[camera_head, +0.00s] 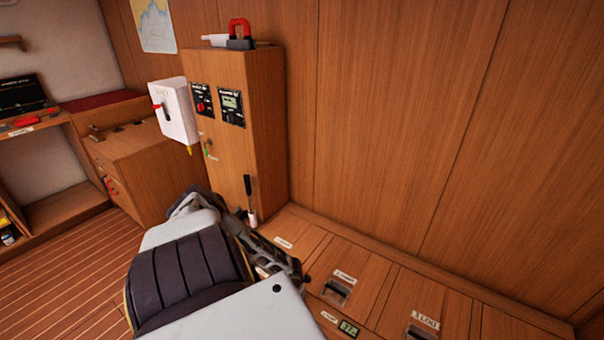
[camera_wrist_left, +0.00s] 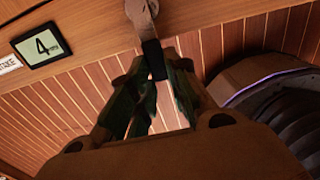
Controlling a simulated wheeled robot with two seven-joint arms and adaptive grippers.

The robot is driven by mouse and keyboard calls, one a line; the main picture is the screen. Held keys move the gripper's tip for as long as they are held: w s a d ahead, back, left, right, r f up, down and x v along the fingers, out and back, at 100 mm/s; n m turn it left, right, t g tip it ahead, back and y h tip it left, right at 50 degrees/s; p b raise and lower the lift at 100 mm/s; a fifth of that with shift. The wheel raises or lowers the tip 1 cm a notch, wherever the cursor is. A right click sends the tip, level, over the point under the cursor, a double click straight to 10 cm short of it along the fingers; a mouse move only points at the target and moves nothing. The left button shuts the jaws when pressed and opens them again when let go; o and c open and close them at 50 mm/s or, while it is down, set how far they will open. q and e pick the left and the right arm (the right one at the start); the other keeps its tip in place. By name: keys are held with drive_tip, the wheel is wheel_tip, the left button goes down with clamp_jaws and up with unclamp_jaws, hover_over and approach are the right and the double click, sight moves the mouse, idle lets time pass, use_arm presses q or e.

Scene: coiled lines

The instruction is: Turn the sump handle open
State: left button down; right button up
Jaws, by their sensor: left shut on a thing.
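My left gripper (camera_head: 292,266) reaches over the low wooden bench in the head view. In the left wrist view its two dark fingers (camera_wrist_left: 160,95) close around the black end of a handle (camera_wrist_left: 154,58). The handle's paler shank runs up to a wooden face at the top of that view. No label on this handle can be read. In the head view my gripper and arm hide it. My right gripper is in neither view.
The bench has labelled recesses, one (camera_head: 336,291) right of my gripper. A small display (camera_wrist_left: 41,45) reads 4 in the wrist view. A wooden cabinet (camera_head: 262,120) with a white box (camera_head: 174,112) stands behind. The striped floor (camera_head: 60,275) at left is clear.

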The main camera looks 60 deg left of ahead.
use_arm(q)
drive_tip(key=shift+s, duration=0.1)
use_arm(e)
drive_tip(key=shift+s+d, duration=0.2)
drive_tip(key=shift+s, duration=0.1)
use_arm(q)
drive_tip(key=c, duration=1.4)
unclamp_jaws()
drive_tip(key=shift+o, duration=0.2)
drive_tip(key=shift+a+r, duration=0.1)
drive_tip(key=shift+r, duration=0.95)
wheel_tip(320, 180, up, 10)
drive_tip(key=shift+f, duration=0.1)
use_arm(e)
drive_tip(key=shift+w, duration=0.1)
